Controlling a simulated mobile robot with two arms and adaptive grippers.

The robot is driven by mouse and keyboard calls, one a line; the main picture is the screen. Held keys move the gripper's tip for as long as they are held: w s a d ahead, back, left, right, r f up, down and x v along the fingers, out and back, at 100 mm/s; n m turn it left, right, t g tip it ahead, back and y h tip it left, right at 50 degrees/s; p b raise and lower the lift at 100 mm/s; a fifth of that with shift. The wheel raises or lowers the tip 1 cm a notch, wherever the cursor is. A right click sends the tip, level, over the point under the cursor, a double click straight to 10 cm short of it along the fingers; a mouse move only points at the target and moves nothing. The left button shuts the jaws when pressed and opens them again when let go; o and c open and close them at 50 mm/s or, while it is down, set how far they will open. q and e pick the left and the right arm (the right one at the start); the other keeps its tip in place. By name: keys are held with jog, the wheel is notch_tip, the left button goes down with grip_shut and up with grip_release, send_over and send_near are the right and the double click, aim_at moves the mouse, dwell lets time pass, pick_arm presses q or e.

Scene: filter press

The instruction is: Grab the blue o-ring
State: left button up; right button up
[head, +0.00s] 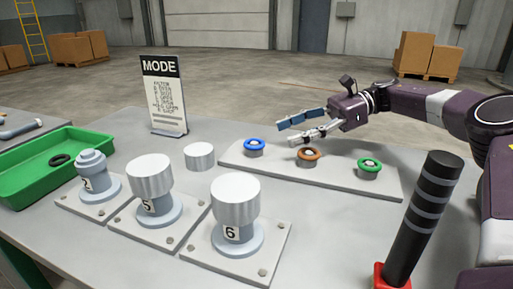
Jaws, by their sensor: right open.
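The blue o-ring (255,143) sits around the top of a short peg at the left end of a light grey board (235,158). An orange o-ring (308,154) and a green o-ring (369,165) sit on similar pegs to its right on the same board. My right gripper (280,133) comes in from the right with its fingers pointing left. It is open and empty, and in the picture its fingertips show just right of the blue o-ring and above the orange one. I cannot tell its exact height. My left gripper is not in view.
Metal cylinders on numbered plates (237,191) stand at the front. A loose cap (200,156) and a MODE sign (162,92) stand left of the board. A green tray (100,139) holds a black ring (60,160). A black striped post (424,205) rises at the front right.

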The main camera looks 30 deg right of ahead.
aim_at(258, 142)
jog(key=shift+w+a+f, duration=0.3)
jog(key=x, duration=0.7)
jog(key=shift+w+a+r, duration=0.15)
jog(key=shift+a, duration=0.05)
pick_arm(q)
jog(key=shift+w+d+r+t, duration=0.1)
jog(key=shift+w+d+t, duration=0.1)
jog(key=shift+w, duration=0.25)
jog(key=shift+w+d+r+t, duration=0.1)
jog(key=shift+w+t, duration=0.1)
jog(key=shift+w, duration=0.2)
pick_arm(e)
jog(key=shift+d, duration=0.1)
jog(key=c, duration=0.9)
